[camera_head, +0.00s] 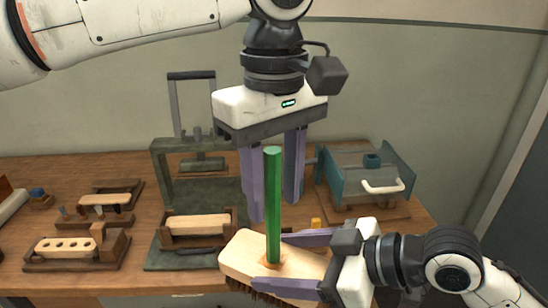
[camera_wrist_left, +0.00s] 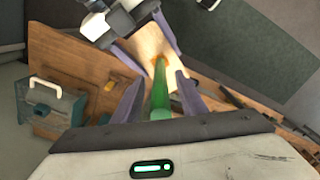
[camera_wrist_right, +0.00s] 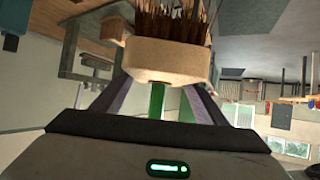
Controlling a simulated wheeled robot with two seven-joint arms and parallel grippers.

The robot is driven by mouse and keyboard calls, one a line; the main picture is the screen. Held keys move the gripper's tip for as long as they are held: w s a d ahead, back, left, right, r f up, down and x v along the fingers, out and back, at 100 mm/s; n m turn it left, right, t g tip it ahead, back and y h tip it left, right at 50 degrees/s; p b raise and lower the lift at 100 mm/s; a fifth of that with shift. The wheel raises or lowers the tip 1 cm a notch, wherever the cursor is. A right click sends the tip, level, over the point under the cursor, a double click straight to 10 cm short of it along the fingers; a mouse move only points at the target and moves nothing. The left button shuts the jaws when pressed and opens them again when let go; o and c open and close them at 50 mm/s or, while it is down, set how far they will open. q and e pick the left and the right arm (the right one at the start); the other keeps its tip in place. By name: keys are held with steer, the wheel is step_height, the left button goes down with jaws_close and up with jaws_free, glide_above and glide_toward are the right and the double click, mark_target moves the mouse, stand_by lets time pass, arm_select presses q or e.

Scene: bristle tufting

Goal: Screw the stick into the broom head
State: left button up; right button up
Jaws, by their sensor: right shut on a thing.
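The green stick (camera_head: 273,205) stands upright on the wooden broom head (camera_head: 243,252), with an orange ring around its lower end. The stick's seating depth in the hole cannot be told. My right gripper (camera_head: 270,262) is shut on the broom head from the right, one finger along each long side, with the bristles hanging down. The head with its bristles also shows in the right wrist view (camera_wrist_right: 168,60). My left gripper (camera_head: 274,210) points down from above, open, with its fingers either side of the stick. The left wrist view shows gaps between the stick (camera_wrist_left: 160,95) and both fingers.
A wooden workbench (camera_head: 140,255) lies behind and below. On it are a dark green press frame (camera_head: 162,185), a wooden block in a fixture (camera_head: 197,224), a drilled block (camera_head: 65,246) on the left, and a teal box with a white handle (camera_head: 345,185) on the right.

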arm_select(q)
steer(key=shift+f, duration=0.9)
